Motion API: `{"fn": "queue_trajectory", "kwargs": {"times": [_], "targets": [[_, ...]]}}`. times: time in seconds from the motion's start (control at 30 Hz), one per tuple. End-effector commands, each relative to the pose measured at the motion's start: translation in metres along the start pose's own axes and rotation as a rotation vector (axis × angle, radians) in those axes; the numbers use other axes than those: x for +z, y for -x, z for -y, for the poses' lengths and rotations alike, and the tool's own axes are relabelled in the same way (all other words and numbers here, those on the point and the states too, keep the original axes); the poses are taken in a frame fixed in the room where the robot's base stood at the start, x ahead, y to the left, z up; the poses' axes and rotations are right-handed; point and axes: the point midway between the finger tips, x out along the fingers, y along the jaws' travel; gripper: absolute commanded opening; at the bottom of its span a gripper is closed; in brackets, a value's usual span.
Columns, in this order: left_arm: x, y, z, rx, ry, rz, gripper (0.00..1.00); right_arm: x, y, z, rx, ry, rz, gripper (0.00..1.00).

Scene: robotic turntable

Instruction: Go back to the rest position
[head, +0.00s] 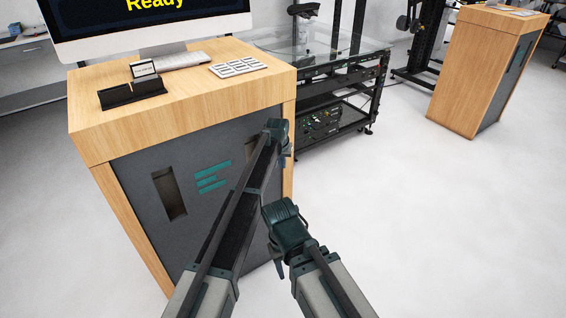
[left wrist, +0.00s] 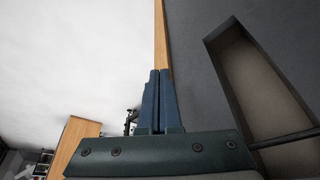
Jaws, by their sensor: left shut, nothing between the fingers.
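My left gripper (head: 287,152) is at the end of the long arm that reaches forward across the front of the wooden desk (head: 110,140). It is near the desk's right front edge. In the left wrist view its two dark blue fingers (left wrist: 158,98) are together with nothing between them, beside the grey front panel and a recessed slot (left wrist: 262,95). I cannot tell whether it touches the desk. My right gripper (head: 279,268) hangs lower and nearer, in front of the desk's right side. Its fingers point down and I cannot tell their opening.
On the desk are a monitor (head: 150,22) reading "Ready", a keyboard (head: 168,62), a white keypad (head: 238,67) and a black holder (head: 132,93). A glass-topped black rack (head: 345,97) stands behind at right. Another wooden cabinet (head: 480,75) is farther right. The floor (head: 450,230) at right is clear.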

Motion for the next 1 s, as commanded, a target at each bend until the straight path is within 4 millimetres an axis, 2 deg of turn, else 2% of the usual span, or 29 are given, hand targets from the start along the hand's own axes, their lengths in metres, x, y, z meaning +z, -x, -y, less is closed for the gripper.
{"fn": "queue_trajectory", "kwargs": {"times": [0.2,0.27,0.33,0.37,0.47,0.5,0.6,0.7,0.8,1.0], "targets": [[0.003,0.000,0.001,0.000,0.001,0.001,0.00,0.000,-0.001,0.000,0.000,0.000,0.000,0.50],[0.012,0.003,0.007,-0.003,0.006,0.007,0.00,0.000,-0.001,0.000,0.000,0.000,0.000,0.50],[0.034,0.011,0.020,-0.008,0.019,0.021,0.00,0.000,-0.001,0.000,0.000,0.000,0.000,0.50],[0.047,0.015,0.028,-0.012,0.028,0.029,0.00,0.000,-0.001,0.000,0.000,0.000,0.000,0.50],[0.106,0.034,0.059,-0.025,0.063,0.067,0.00,0.000,-0.001,0.000,0.000,0.000,0.000,0.50],[0.133,0.043,0.072,-0.030,0.079,0.087,0.00,0.000,-0.001,0.000,0.000,0.000,0.000,0.50],[0.196,0.065,0.098,-0.042,0.120,0.132,0.00,0.000,-0.001,0.000,0.000,0.000,0.000,0.50],[0.245,0.082,0.115,-0.049,0.153,0.170,0.00,0.000,-0.001,0.000,0.000,0.000,0.000,0.50],[0.283,0.095,0.126,-0.054,0.180,0.199,0.00,0.000,-0.001,0.000,0.000,0.000,0.000,0.50],[0.343,0.116,0.137,-0.060,0.220,0.244,0.00,0.000,-0.001,0.000,0.000,0.000,0.000,0.50]]}}
